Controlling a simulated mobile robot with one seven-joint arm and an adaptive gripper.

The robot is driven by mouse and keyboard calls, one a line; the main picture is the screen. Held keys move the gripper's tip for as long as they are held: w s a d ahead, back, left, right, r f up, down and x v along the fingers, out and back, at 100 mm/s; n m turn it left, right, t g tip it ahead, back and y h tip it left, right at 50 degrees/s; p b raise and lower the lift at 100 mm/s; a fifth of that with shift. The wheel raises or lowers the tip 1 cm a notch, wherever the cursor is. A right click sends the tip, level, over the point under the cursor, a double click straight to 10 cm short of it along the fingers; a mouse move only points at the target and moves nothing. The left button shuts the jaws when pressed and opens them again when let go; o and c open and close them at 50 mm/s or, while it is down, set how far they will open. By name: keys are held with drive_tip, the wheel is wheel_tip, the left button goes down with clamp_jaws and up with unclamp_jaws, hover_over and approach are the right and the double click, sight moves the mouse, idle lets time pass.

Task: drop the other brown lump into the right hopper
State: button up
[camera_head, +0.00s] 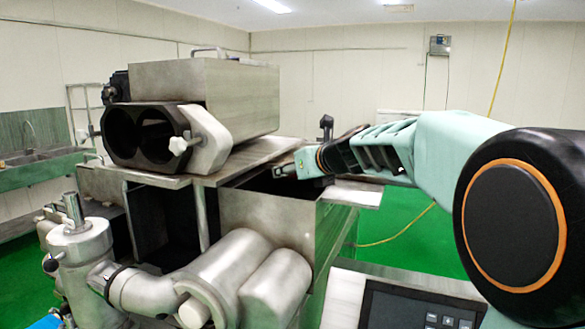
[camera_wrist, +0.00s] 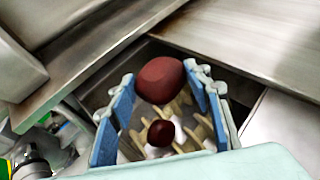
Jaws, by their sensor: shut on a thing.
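My gripper (camera_head: 288,170) is over the open top of the right hopper (camera_head: 262,222), a metal box in the head view. In the wrist view my gripper (camera_wrist: 160,78) has blue-padded fingers shut on a reddish-brown lump (camera_wrist: 161,80) near the fingertips. The lump is above the hopper opening (camera_wrist: 225,72). A second, darker brown lump (camera_wrist: 160,133) shows lower between the fingers, down inside the hopper among pale screw fins (camera_wrist: 185,120). Neither lump can be made out in the head view.
A steel housing with two round dark openings (camera_head: 143,135) stands left of the hopper. A flat metal plate (camera_head: 215,172) lies between them. Metal pipes (camera_head: 190,275) run in front. A control panel (camera_head: 425,310) is at the lower right. Metal plates (camera_wrist: 255,40) border the opening.

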drive_tip(key=o, duration=1.3)
drive_tip(key=v, duration=0.7)
drive_tip(key=shift+s, duration=0.2)
drive_tip(key=shift+d, duration=0.1)
